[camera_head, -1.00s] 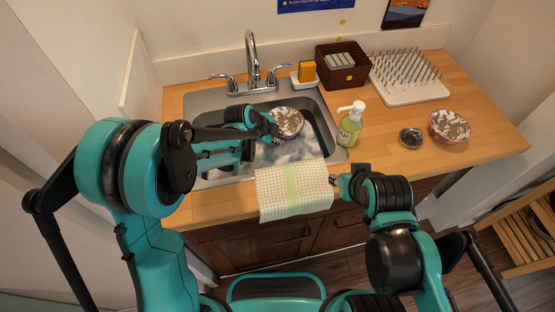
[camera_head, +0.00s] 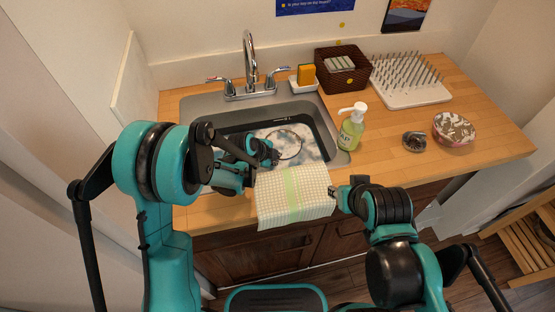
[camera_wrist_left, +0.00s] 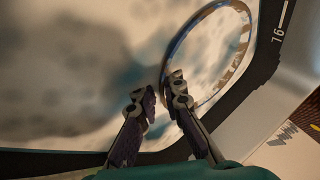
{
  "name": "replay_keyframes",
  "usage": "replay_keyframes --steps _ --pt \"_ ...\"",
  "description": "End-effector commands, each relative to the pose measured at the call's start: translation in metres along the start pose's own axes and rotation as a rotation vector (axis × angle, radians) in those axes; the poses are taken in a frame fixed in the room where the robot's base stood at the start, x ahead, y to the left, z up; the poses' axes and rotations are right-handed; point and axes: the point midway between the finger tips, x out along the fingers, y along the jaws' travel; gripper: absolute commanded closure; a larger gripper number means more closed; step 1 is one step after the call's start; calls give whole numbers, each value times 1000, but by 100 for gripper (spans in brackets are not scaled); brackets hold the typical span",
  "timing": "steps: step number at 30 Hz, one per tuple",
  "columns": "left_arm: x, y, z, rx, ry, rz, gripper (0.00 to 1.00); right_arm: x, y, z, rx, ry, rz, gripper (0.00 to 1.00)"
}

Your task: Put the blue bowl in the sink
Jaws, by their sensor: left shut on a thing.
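The blue bowl (camera_head: 284,145) is inside the sink basin, its thin round rim showing against a cloudy pale grey surface. In the left wrist view its curved rim (camera_wrist_left: 247,40) has a bluish edge and a brown-patterned band. My left gripper (camera_head: 272,155) reaches into the sink (camera_head: 190,104) and is shut on the near side of the rim; its fingertips (camera_wrist_left: 160,95) show in the left wrist view. Whether the bowl touches the sink bottom is unclear. My right gripper (camera_head: 336,192) is beside the towel at the counter's front edge; its jaws are too small to read.
A checked towel (camera_head: 293,195) hangs over the front edge. A soap bottle (camera_head: 351,130) stands right of the sink. A small dark object (camera_head: 414,140), a patterned bowl (camera_head: 453,130), a basket (camera_head: 341,75) and a dish rack (camera_head: 412,92) are on the counter. The faucet (camera_head: 250,65) is behind.

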Motion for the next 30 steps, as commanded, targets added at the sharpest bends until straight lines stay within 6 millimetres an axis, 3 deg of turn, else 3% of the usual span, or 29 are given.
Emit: replay_keyframes --steps 2,3,5,17,30 --pt "3 1 1 0 0 -1 100 3 0 2 0 0 0 66" --pt "3 2 1 0 0 0 86 3 0 2 0 0 0 66" --pt "2 1 1 0 0 0 71 2 0 2 0 0 0 66" --pt "-3 -1 -1 0 0 0 71 -2 0 -2 0 0 0 66" --pt "-93 -2 -1 -2 -1 -1 71 -27 0 -19 0 0 0 66"
